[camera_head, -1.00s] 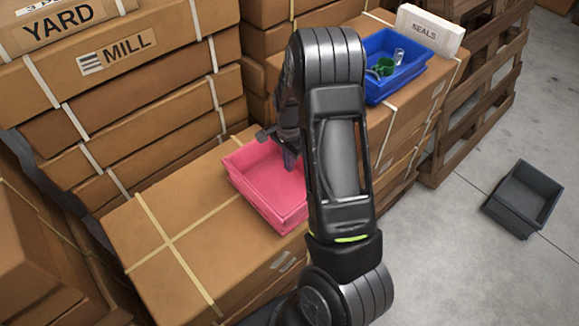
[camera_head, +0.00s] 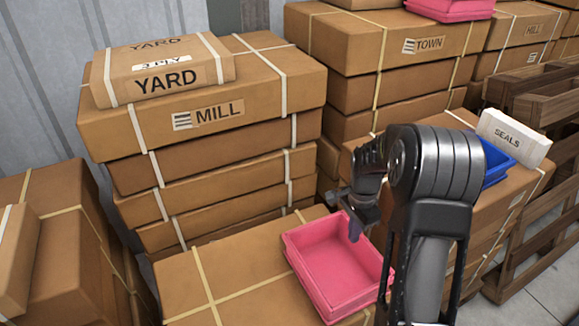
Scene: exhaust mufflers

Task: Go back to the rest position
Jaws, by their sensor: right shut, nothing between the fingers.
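My right gripper (camera_head: 354,226) is shut and empty. It points down over the right part of the pink tray (camera_head: 303,262), and its arm comes up from the lower right. The tray sits on a strapped cardboard carton, and the part of its inside that shows is empty. My right arm hides the space just right of the tray. My left gripper is not in view.
A blue tray (camera_head: 497,163) is partly hidden behind my right arm, beside a white SEALS box (camera_head: 513,138). Tall stacks of cartons marked MILL (camera_head: 205,115) and TOWN (camera_head: 432,45) stand behind. Wooden pallets (camera_head: 530,240) are at the right. Another pink tray (camera_head: 450,8) sits at the top.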

